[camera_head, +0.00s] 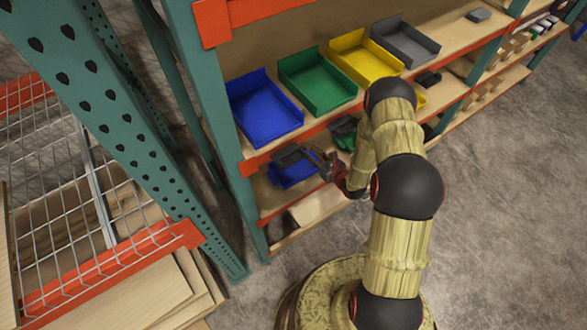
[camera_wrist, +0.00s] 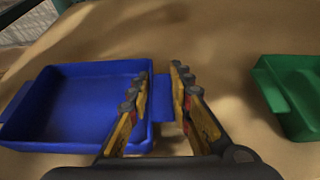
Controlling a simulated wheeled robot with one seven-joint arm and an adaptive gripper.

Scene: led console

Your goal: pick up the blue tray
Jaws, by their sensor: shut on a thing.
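The blue tray (camera_head: 290,174) lies on the lower shelf in the head view, partly hidden by my wrist. In the wrist view the blue tray (camera_wrist: 80,105) fills the left side, looks empty and has a flat tab on its right side. My gripper (camera_head: 318,160) is at the right side of the tray. In the wrist view my gripper (camera_wrist: 163,75) has one finger over the tray's right edge and the other just beyond the tab, and it is shut on the tray. The tray looks level; whether it touches the shelf I cannot tell.
A green tray (camera_wrist: 295,95) lies to the right on the same shelf. The upper shelf (camera_head: 310,122) overhangs and carries blue (camera_head: 263,110), green (camera_head: 318,82), yellow (camera_head: 366,60) and grey (camera_head: 405,43) bins. A teal rack post (camera_head: 215,110) stands close on the left.

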